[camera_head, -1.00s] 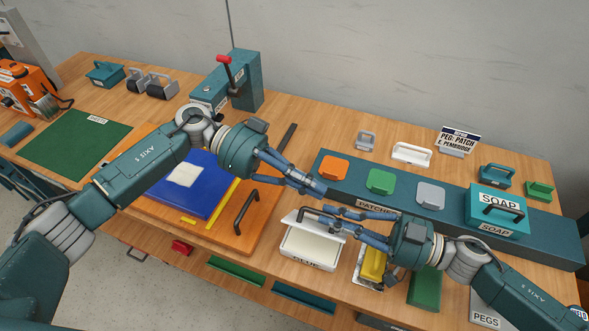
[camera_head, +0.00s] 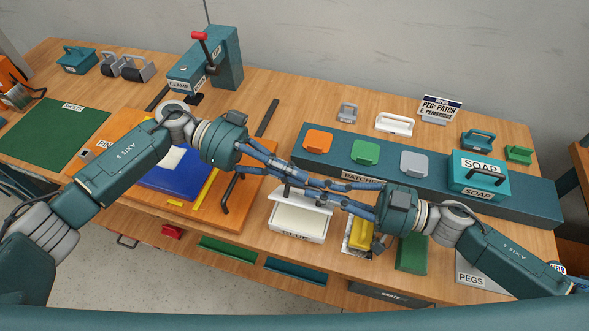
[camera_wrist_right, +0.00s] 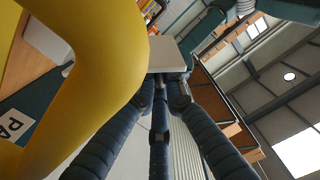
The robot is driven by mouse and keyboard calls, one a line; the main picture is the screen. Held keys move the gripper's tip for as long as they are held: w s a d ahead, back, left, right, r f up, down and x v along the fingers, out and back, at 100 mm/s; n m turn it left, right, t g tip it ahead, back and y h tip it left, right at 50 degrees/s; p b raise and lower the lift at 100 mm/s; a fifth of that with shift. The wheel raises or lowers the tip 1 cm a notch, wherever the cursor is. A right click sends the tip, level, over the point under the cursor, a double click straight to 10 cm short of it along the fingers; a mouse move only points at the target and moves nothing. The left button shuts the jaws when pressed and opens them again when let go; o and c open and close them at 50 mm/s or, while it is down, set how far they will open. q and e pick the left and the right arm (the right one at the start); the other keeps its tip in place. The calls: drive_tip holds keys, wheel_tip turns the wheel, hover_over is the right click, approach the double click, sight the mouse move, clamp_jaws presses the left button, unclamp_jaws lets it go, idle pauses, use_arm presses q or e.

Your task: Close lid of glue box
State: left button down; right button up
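The glue box (camera_head: 298,222) is a white open box near the front edge of the table, its label partly visible. Its pale lid (camera_head: 302,197) stands tilted up at the back, raised off the box. My right gripper (camera_head: 322,194) reaches in from the right, with its fingertips at the lid. In the right wrist view, the fingers (camera_wrist_right: 168,82) converge on the pale lid plate (camera_wrist_right: 168,56) and appear shut on it. My left gripper (camera_head: 328,182) reaches over the lid from the left. Its fingers overlap the right fingers in the picture, so its opening is unclear.
A yellow-handled tool (camera_head: 360,236) stands right of the box, close under my right wrist; yellow fills much of the wrist view. A green block (camera_head: 411,254) lies beside it. The patches rack (camera_head: 330,165) is behind. An orange board (camera_head: 235,208) lies left.

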use_arm(q)
drive_tip(key=shift+s+f, duration=0.15)
drive_tip(key=shift+f, duration=0.05)
use_arm(e)
drive_tip(key=o, duration=0.4)
drive_tip(key=shift+r, duration=0.15)
